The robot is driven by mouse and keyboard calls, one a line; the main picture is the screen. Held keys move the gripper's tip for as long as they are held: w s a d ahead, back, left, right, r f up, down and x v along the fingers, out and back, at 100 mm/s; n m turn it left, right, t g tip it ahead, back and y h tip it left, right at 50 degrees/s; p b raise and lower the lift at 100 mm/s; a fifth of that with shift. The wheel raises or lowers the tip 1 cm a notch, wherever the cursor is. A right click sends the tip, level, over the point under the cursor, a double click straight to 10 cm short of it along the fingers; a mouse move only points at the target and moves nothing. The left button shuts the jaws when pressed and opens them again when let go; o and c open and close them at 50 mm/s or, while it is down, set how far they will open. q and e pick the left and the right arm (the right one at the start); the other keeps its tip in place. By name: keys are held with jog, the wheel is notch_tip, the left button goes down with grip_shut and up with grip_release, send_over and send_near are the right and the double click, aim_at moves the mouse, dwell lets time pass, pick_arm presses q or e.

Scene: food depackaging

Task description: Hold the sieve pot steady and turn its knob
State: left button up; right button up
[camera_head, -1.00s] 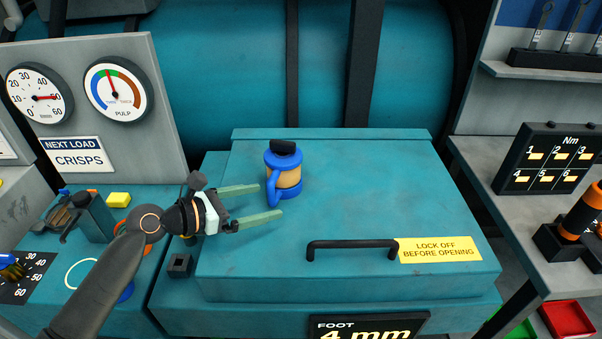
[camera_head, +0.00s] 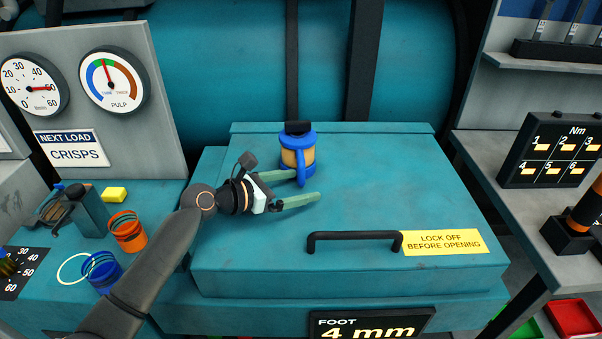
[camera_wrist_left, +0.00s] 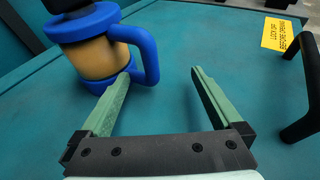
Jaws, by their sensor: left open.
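The sieve pot (camera_head: 297,158) stands upright on the teal lid (camera_head: 400,190). It has a blue rim, a tan body, a black knob (camera_head: 298,127) on top and a blue handle (camera_head: 301,170) facing the front. My left gripper (camera_head: 309,186) is open and empty, low over the lid in front of the pot. In the left wrist view the pot (camera_wrist_left: 92,55) is at upper left, its knob mostly cut off. Its handle (camera_wrist_left: 148,52) is just beyond the left fingertip, not between the fingers (camera_wrist_left: 160,76); I cannot tell if they touch. My right gripper is not in view.
A black bar handle (camera_head: 355,236) and yellow label (camera_head: 443,242) are at the lid's front. Orange (camera_head: 127,232) and blue (camera_head: 102,271) ringed cups stand at left below the gauge panel (camera_head: 150,130). The lid's right side is clear.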

pick_arm(q)
jog(key=shift+c, duration=0.2)
grip_shut()
dwell(0.6)
